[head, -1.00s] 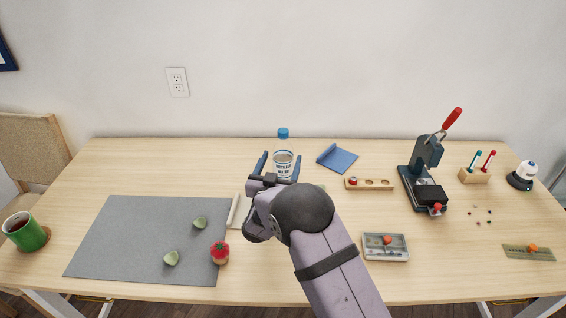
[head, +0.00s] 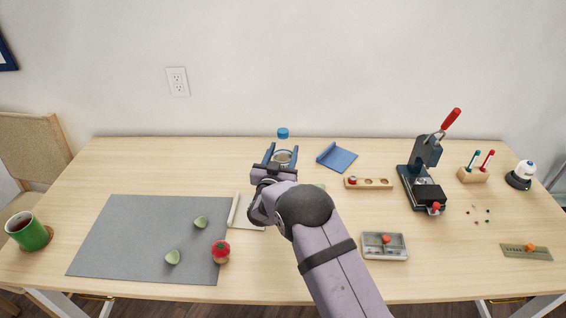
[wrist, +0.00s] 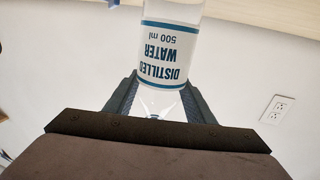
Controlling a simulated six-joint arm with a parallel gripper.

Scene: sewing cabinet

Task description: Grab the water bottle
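The water bottle (head: 283,143) is clear with a blue cap and a white label. It stands upright at the back middle of the table. My gripper (head: 282,155) is at the bottle, with one blue-grey finger on each side. In the wrist view the bottle (wrist: 165,50) appears upside down, its label reading "Distilled Water 500 ml". The fingertips of my gripper (wrist: 162,85) lie against its sides with no clear gap. The gripper looks shut on the bottle. My wrist hides the lower part of the bottle in the head view.
A blue folded piece (head: 337,158) lies just right of the bottle. A wooden holder (head: 355,187) and a dark press (head: 424,180) stand farther right. A grey mat (head: 120,235) covers the left side. A green mug (head: 30,235) stands at far left.

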